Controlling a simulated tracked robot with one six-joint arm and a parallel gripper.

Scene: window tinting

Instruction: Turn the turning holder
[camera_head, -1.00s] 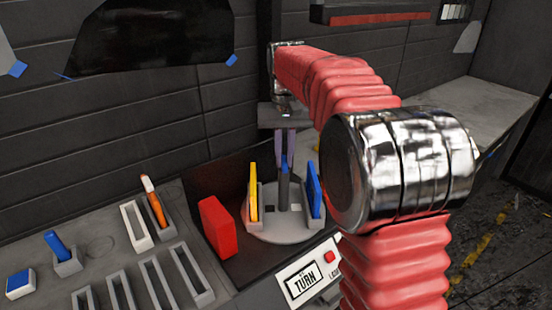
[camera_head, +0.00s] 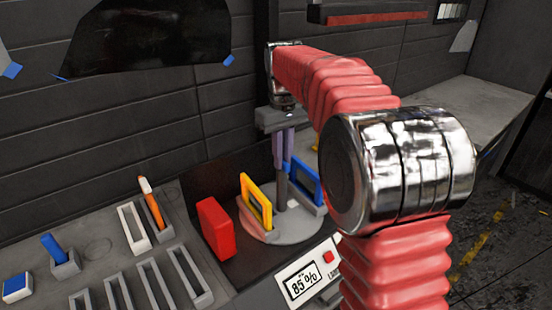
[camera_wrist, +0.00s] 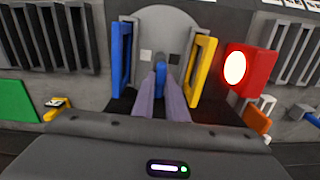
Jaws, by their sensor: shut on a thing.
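The turning holder is a round grey disc (camera_head: 283,230) with a yellow frame (camera_head: 256,201) standing at its left and a blue frame (camera_head: 307,180) at its right. A dark post (camera_head: 282,190) rises from its middle. My gripper (camera_head: 286,162) points down over the post and is shut on its top. In the wrist view my gripper's (camera_wrist: 161,82) two purple fingers close on the post's blue grip (camera_wrist: 160,72). The yellow frame (camera_wrist: 201,70) and blue frame (camera_wrist: 121,58) stand on either side of the fingers there. The display (camera_head: 303,283) in front reads "85%".
A red block (camera_head: 215,228) stands close left of the disc; in the wrist view a bright round light shows on it. Several grey slot racks (camera_head: 152,285), an orange-handled tool (camera_head: 152,203) and a blue-handled tool (camera_head: 54,246) sit on the left bench. A dark wall rises behind.

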